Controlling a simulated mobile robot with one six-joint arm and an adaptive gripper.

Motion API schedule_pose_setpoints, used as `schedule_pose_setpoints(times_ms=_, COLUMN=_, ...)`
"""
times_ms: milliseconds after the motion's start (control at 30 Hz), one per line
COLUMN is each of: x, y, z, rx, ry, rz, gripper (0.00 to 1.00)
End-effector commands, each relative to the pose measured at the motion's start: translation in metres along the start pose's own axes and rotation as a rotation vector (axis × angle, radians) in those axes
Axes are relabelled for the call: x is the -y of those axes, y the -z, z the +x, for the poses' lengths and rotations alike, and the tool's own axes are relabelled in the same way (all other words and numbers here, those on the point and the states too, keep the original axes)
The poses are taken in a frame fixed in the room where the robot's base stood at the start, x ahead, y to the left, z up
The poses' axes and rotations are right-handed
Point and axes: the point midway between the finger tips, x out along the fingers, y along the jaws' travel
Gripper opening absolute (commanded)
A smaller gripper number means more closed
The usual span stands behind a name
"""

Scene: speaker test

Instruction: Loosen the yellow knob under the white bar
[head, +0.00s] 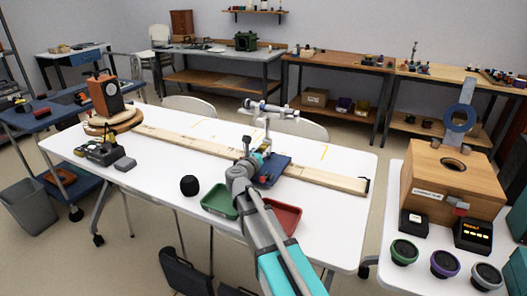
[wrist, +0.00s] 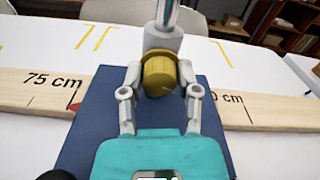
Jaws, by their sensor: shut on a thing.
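The yellow knob (wrist: 158,76) is in the middle of the wrist view, just below a white collar on an upright metal post (wrist: 163,38). My gripper (wrist: 160,90) has one finger on each side of the knob and is shut on it. In the head view my gripper (head: 262,152) is at the post above a dark blue base plate (head: 272,170), and the knob is too small to make out there. The white bar (head: 271,109) is level at the top of the post in the head view. The blue plate (wrist: 95,135) also shows under my gripper in the wrist view.
A long wooden ruler (head: 195,147) lies across the white table (head: 335,218), passing by the blue plate. A green tray (head: 219,201), a red tray (head: 283,217) and a black ball (head: 189,185) are near the front. An orange speaker (head: 105,95) stands at the left.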

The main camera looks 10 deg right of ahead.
Motion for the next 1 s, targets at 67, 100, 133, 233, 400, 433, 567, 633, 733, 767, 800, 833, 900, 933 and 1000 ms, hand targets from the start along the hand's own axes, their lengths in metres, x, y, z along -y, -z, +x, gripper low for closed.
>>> schedule_pose_setpoints(times_ms=67, x=0.0012, y=0.0004, z=-0.0002, rx=-0.001, ry=0.003, rz=-0.043, gripper=0.00)
schedule_pose_setpoints(times_ms=100, x=0.0012, y=0.0004, z=-0.0002, rx=-0.001, ry=0.003, rz=-0.069, gripper=0.00)
schedule_pose_setpoints(times_ms=133, x=0.0011, y=0.0004, z=-0.0002, rx=-0.001, ry=0.003, rz=-0.089, gripper=0.00)
schedule_pose_setpoints(times_ms=233, x=0.0010, y=0.0004, z=-0.0004, rx=-0.002, ry=0.003, rz=-0.167, gripper=0.00)
schedule_pose_setpoints(times_ms=400, x=0.0008, y=0.0005, z=-0.0005, rx=-0.002, ry=0.002, rz=-0.319, gripper=0.00)
schedule_pose_setpoints(times_ms=433, x=0.0008, y=0.0005, z=-0.0005, rx=-0.002, ry=0.002, rz=-0.347, gripper=0.00)
schedule_pose_setpoints(times_ms=567, x=0.0007, y=0.0005, z=-0.0006, rx=-0.002, ry=0.002, rz=-0.470, gripper=0.00)
schedule_pose_setpoints(times_ms=633, x=0.0006, y=0.0006, z=-0.0006, rx=-0.002, ry=0.002, rz=-0.537, gripper=0.00)
schedule_pose_setpoints(times_ms=733, x=0.0005, y=0.0006, z=-0.0007, rx=-0.002, ry=0.001, rz=-0.632, gripper=0.00)
schedule_pose_setpoints(times_ms=767, x=0.0004, y=0.0006, z=-0.0007, rx=-0.002, ry=0.001, rz=-0.660, gripper=0.00)
schedule_pose_setpoints(times_ms=800, x=0.0004, y=0.0006, z=-0.0007, rx=-0.002, ry=0.001, rz=-0.698, gripper=0.00)
schedule_pose_setpoints(times_ms=833, x=0.0004, y=0.0006, z=-0.0008, rx=-0.002, ry=0.001, rz=-0.727, gripper=0.00)
schedule_pose_setpoints(times_ms=900, x=0.0003, y=0.0007, z=-0.0008, rx=-0.002, ry=0.001, rz=-0.793, gripper=0.00)
schedule_pose_setpoints(times_ms=933, x=0.0003, y=0.0007, z=-0.0008, rx=-0.002, ry=0.001, rz=-0.822, gripper=0.00)
schedule_pose_setpoints(times_ms=1000, x=0.0002, y=0.0007, z=-0.0008, rx=-0.002, ry=0.000, rz=-0.888, gripper=0.00)
